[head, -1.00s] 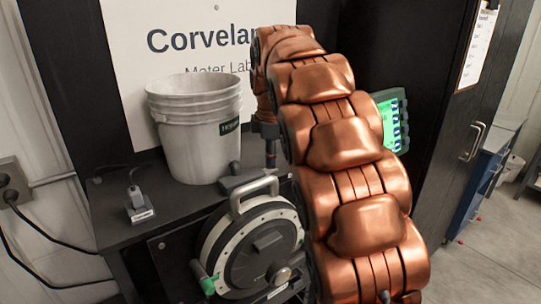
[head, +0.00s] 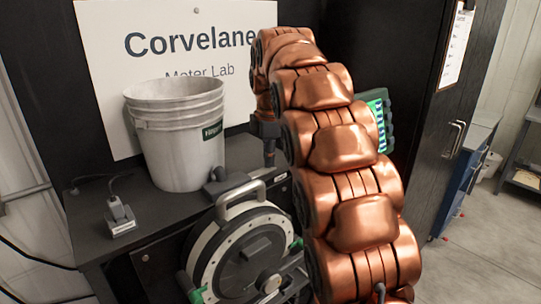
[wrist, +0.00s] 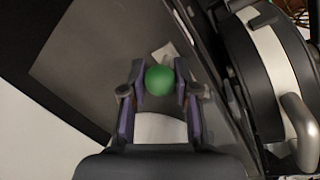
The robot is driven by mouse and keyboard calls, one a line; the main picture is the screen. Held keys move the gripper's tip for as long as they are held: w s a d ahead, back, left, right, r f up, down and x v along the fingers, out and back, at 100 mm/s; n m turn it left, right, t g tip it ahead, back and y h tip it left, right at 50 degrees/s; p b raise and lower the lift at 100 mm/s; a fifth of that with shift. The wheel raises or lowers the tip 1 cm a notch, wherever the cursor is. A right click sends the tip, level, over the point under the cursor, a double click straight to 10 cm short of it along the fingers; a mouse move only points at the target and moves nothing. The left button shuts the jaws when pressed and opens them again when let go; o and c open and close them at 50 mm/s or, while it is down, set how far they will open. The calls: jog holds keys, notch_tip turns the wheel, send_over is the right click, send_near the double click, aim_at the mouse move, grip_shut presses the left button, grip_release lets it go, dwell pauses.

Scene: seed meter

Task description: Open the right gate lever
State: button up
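The seed meter (head: 240,245) is a round dark disc with a pale ring and a grey carry handle on top. A green lever (head: 297,244) shows at its right edge, partly hidden by my copper arm. Another green lever (head: 198,295) sits at its lower left. In the wrist view the fingers of my gripper (wrist: 159,78) stand apart, with a round green ball between them in the picture. I cannot tell what the ball belongs to or whether the fingers touch it. The meter's rim (wrist: 265,70) and handle (wrist: 298,125) lie right of the gripper.
A white bucket (head: 178,140) stands on the dark bench (head: 85,215) behind the meter. A small grey plug-like device (head: 120,215) is left of it. A green-cased screen (head: 382,120) is partly behind my arm. A black cabinet (head: 425,120) stands at the right, with open floor beyond.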

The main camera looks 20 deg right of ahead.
jog(key=o, duration=0.4)
jog(key=shift+o, duration=0.2)
jog(key=shift+r, duration=0.1)
jog(key=shift+s+a+r, duration=0.1)
jog(key=shift+s+r, duration=0.1)
jog(key=shift+r, duration=1)
jog(key=shift+s+r, duration=0.25)
jog(key=shift+r, duration=0.9)
jog(key=shift+s+a+r, duration=0.1)
jog(key=shift+s+r, duration=0.1)
jog(key=shift+r, duration=1)
